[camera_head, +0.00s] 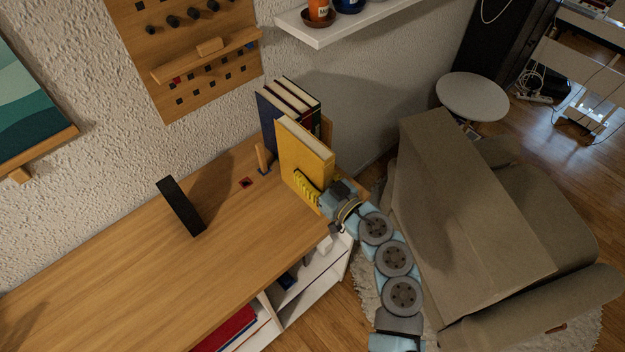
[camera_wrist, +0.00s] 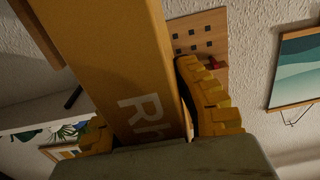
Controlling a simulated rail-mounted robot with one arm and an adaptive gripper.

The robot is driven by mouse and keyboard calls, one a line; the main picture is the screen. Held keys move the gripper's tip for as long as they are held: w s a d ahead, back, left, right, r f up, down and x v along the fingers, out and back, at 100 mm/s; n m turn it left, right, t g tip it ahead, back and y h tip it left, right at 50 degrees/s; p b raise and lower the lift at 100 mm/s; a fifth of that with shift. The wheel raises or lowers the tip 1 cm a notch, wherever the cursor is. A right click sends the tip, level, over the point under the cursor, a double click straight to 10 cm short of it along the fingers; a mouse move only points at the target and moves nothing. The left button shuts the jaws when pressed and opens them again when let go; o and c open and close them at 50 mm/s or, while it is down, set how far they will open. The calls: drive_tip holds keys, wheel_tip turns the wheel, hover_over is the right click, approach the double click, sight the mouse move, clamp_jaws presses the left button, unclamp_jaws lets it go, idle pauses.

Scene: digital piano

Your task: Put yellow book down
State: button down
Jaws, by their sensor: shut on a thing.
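The yellow book (camera_head: 304,158) is upright at the right end of the wooden cabinet top (camera_head: 130,265), in front of a few dark-spined books (camera_head: 288,103). My gripper (camera_head: 308,188) is shut on it from the front right. In the wrist view the yellow book (camera_wrist: 125,62) runs between the two yellow fingers of my gripper (camera_wrist: 150,115), with white letters on its spine. I cannot tell whether the book's lower edge touches the cabinet top, as the gripper and arm hide part of it.
A wooden peg (camera_head: 263,158) stands left of the book. A black upright block (camera_head: 181,206) stands farther left on the cabinet top. A wall pegboard (camera_head: 190,50) and white shelf (camera_head: 345,25) are behind. A brown armchair (camera_head: 470,215) is at right. The cabinet's front left is clear.

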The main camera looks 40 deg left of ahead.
wheel_tip(320, 180, down, 6)
drive_tip(key=w+b, duration=0.1)
drive_tip(key=w, duration=0.1)
drive_tip(key=shift+w+a, duration=0.25)
drive_tip(key=shift+a, duration=0.1)
drive_tip(key=shift+f, duration=0.2)
drive_tip(key=c, duration=0.9)
unclamp_jaws()
drive_tip(key=shift+r, duration=0.1)
drive_tip(key=d, duration=1.2)
drive_tip(key=shift+s+p, duration=0.35)
drive_tip(key=shift+p, duration=0.05)
drive_tip(key=shift+s, duration=0.1)
